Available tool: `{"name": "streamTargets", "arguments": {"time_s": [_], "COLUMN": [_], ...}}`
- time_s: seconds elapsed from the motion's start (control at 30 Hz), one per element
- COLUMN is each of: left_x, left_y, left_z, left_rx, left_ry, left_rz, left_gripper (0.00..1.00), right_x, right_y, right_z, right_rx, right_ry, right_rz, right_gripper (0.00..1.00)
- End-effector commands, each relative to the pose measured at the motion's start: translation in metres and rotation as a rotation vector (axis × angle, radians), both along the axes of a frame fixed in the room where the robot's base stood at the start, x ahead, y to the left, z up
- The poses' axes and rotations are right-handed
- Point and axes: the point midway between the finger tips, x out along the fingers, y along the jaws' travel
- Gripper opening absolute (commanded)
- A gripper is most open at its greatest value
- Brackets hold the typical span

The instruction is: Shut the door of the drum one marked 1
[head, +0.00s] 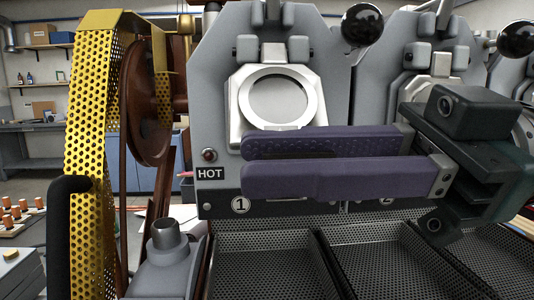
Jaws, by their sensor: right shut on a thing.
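Drum one is the grey housing (213,110) with the round mark 1 (240,205) low on its front. A silver plate with a round ring (280,100) shows on its face. My right gripper (246,162) comes in from the right. Its two long purple fingers lie across the front of drum one, just below the ring, and hide the lower edge of the silver plate. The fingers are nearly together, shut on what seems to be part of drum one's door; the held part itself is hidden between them. My left gripper is not in view.
A yellow perforated guard (88,110) and a red-brown wheel (147,103) stand to the left. Black ball knobs (362,25) stick out above, right of drum one. Drum two (440,62) is behind my right gripper. Perforated trays (265,262) lie below. A HOT label (210,174) is at left.

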Motion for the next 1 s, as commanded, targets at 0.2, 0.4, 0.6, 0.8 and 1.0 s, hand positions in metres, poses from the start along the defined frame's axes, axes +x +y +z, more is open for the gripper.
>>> {"name": "streamTargets", "arguments": {"time_s": [0.2,0.4,0.6,0.8,1.0], "left_x": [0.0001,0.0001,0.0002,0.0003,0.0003], "left_y": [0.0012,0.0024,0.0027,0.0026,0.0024], "left_z": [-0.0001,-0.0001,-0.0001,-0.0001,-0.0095], "left_rx": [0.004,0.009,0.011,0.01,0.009], "left_ry": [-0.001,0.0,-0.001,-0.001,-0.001], "left_rz": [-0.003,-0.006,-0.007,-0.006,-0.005], "left_gripper": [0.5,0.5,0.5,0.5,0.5], "right_x": [-0.001,-0.001,-0.0011,-0.0012,0.0016], "right_y": [0.0001,0.0001,0.0001,0.0001,0.0001], "right_z": [-0.0003,-0.0003,-0.0004,-0.0004,-0.0093], "right_rx": [-0.001,0.0,-0.001,-0.001,-0.003], "right_ry": [0.0,0.0,0.0,0.0,-0.034], "right_rz": [0.004,0.004,0.005,0.005,0.006], "right_gripper": [0.0,0.0,0.0,0.0,0.0]}}
